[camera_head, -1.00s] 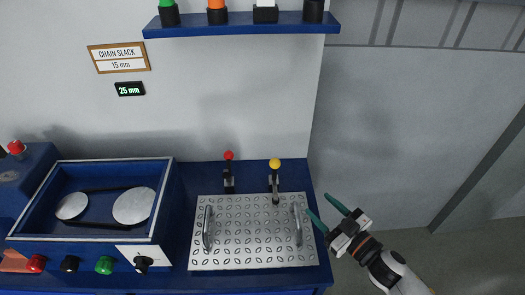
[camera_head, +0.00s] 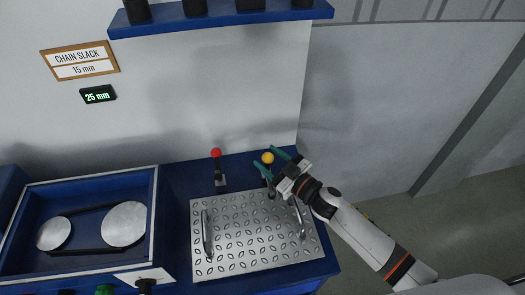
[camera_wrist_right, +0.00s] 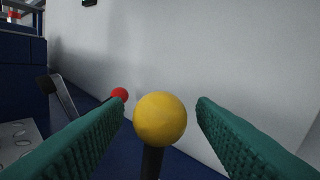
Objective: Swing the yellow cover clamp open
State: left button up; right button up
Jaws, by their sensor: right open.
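The yellow cover clamp is a lever with a yellow ball knob (camera_head: 268,158) on a dark stem, at the back right of the metal cover plate (camera_head: 250,240). In the right wrist view the yellow knob (camera_wrist_right: 160,119) stands between the two green fingers, with a gap on each side. My right gripper (camera_head: 270,159) is open around the knob and not closed on it. Its arm comes in from the lower right and hides part of the clamp's base. My left gripper is not in view.
A red-knobbed clamp (camera_head: 216,154) stands to the left of the yellow one. The plate has two upright handles, the right one (camera_head: 299,218) close under my right arm. A blue tray (camera_head: 90,181) with two discs lies left. A shelf (camera_head: 220,22) hangs above.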

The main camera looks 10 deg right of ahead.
jog(key=shift+x, duration=1.45)
jog(key=shift+c, duration=0.4)
grip_shut()
